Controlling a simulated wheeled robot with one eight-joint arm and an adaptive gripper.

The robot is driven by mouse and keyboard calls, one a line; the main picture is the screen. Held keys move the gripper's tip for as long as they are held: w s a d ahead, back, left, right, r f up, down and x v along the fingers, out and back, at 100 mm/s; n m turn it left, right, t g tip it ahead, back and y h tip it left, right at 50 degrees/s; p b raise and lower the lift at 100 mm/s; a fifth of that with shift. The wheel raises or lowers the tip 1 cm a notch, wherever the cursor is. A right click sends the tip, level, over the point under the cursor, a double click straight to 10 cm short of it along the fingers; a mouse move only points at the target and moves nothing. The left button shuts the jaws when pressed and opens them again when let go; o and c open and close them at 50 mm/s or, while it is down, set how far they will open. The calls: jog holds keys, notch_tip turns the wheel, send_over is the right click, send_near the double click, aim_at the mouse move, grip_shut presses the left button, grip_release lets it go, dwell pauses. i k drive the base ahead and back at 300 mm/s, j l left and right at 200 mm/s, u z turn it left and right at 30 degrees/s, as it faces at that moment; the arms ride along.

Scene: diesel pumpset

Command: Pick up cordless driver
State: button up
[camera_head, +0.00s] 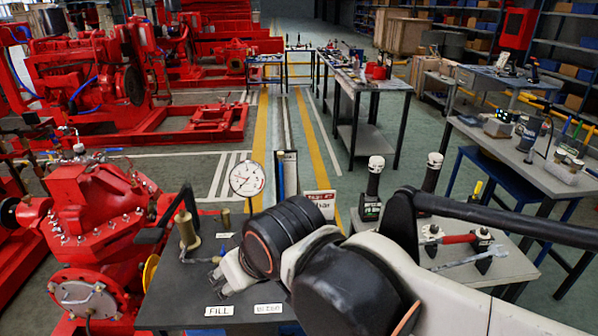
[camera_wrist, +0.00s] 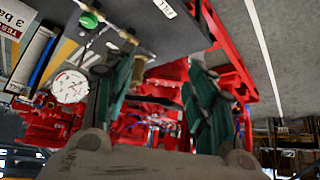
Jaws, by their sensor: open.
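I cannot pick out the cordless driver with certainty. Two upright black tools with white caps (camera_head: 374,178) (camera_head: 432,172) stand on the grey bench at right of my arm; one has a coloured, boxy base. A small drill-like shape (camera_head: 534,69) on the far right bench is too small to tell. My gripper (camera_wrist: 160,98) is open and empty in the wrist view, with red machinery beyond its dark green fingers. In the head view, my arm hides part of the benches, and the gripper is over the dark front table (camera_head: 185,290), left of the upright tools.
A red-handled tool (camera_head: 458,238) lies on the grey bench. The right bench (camera_head: 520,150) is cluttered; the striped aisle is clear.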

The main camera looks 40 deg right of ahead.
aim_at(435, 161)
jog(key=z, duration=2.15)
jog(key=j+u, duration=0.1)
jog(key=j, duration=0.2)
jog(key=i+j+u, duration=0.15)
jog(key=j, duration=0.15)
jog(key=k+j, duration=0.1)
jog(key=i+l, duration=0.1)
